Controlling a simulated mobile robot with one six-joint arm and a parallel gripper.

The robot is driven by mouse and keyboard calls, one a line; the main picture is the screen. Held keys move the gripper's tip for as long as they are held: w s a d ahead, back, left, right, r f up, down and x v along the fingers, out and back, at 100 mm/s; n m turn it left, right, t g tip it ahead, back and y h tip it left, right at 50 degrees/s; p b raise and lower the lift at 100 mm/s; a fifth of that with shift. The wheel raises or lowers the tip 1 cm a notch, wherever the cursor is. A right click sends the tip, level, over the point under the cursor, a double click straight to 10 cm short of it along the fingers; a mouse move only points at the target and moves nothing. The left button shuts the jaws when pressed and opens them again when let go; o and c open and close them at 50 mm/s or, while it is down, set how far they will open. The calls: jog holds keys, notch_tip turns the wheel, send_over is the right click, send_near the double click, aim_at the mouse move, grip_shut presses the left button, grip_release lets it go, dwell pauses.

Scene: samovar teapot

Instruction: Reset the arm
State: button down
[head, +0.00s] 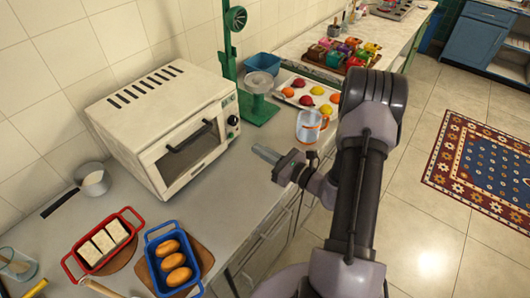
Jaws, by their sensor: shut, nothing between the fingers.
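My arm rises from the bottom right of the head view and bends down toward the counter. My gripper (266,154) is shut and empty. It points left, above the front edge of the grey counter (110,262), in front of the white toaster oven (155,125). A clear pitcher with an orange band (309,127) stands on the counter just behind my gripper, apart from it as far as I can tell. No samovar or teapot is clearly visible.
A blue dish (172,262) with bread rolls and a red dish (103,246) with pale slices sit at the front left. A green stand (256,105), a fruit tray (305,96) and a blue bin (262,65) are behind. Open floor with a rug (487,160) lies right.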

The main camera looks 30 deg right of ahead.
jog(key=s+a+r+n+g+y, duration=0.2)
jog(key=s+a+r+n+g, duration=0.25)
jog(key=a, duration=0.25)
jog(key=s+a+r+n+g+y+b, duration=0.1)
jog(key=s+a+r+n+g+y, duration=0.2)
jog(key=a+n, duration=0.4)
jog(key=s+a+r+n+g+y, duration=0.1)
jog(key=s+a+r+n+g, duration=0.2)
jog(key=a+r+n+g, duration=0.4)
jog(key=s+a+f+n+h, duration=0.1)
jog(key=s+a+n+h, duration=0.3)
jog(key=s, duration=0.6)
jog(key=s+d+r+n+t+h, duration=0.2)
jog(key=d+r+n+t+h, duration=0.1)
jog(key=d+r+n+h, duration=0.1)
jog(key=shift+d+n+h+b, duration=0.45)
jog(key=shift+d+n+h, duration=0.1)
jog(key=shift+h, duration=0.55)
jog(key=shift+s, duration=0.1)
